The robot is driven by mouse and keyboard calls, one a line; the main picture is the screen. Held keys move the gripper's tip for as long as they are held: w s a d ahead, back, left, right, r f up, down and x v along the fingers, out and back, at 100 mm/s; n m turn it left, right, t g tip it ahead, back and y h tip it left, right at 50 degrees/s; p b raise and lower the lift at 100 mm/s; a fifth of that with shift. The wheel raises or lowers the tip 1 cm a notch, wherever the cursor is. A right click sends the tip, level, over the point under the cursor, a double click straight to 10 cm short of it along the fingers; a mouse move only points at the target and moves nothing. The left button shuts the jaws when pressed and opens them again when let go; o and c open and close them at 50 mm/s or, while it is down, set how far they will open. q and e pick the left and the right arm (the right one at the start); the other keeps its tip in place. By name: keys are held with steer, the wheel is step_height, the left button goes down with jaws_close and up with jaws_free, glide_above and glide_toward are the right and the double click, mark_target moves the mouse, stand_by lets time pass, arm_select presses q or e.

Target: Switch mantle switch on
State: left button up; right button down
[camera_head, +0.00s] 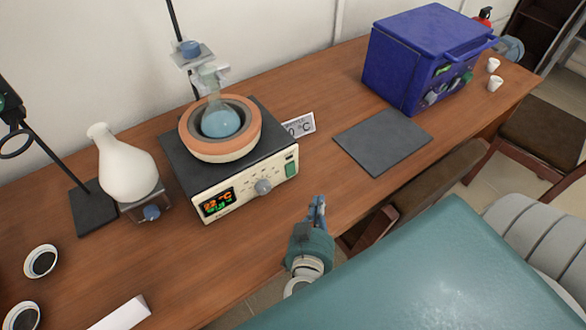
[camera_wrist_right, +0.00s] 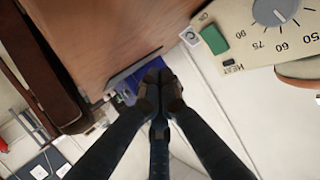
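The heating mantle (camera_head: 228,190) stands on the wooden bench, with a lit display, a grey knob (camera_head: 263,187) and a green switch (camera_head: 291,169) at the right end of its front panel. In the right wrist view the green switch (camera_wrist_right: 214,40) is at the upper right, beside the dial. My right gripper (camera_head: 318,202) is in front of and below the switch, near the bench's front edge, apart from the panel. In the right wrist view its fingertips (camera_wrist_right: 160,82) are together with nothing between them. My left gripper is not in view.
A round flask (camera_head: 220,120) of blue liquid sits in the mantle's bowl, below a stand clamp. A white flask (camera_head: 126,165) is left of it. A temperature sign (camera_head: 299,125), a dark mat (camera_head: 382,141) and a blue box (camera_head: 415,55) lie to the right. Bare bench lies before the mantle.

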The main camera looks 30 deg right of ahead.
mark_target(291, 169)
steer(key=shift+s, duration=0.1)
stand_by(0.3)
steer(key=shift+w+f+b, duration=0.15)
steer(key=shift+w+b, duration=0.2)
steer(key=shift+w, duration=0.05)
steer(key=w+b, duration=0.1)
steer(key=w, duration=0.1)
steer(key=w+b, duration=0.2)
steer(key=w, duration=0.1)
steer(key=shift+w+a+f, duration=0.25)
steer(key=shift+w+f, duration=0.05)
steer(key=shift+f, duration=0.05)
steer(key=shift+w+r+p, duration=0.15)
steer(key=shift+w+p, duration=0.15)
steer(key=shift+w, duration=0.15)
steer(key=shift+w+a+f, duration=0.1)
steer(key=shift+w+f, duration=0.1)
steer(key=shift+w, duration=0.55)
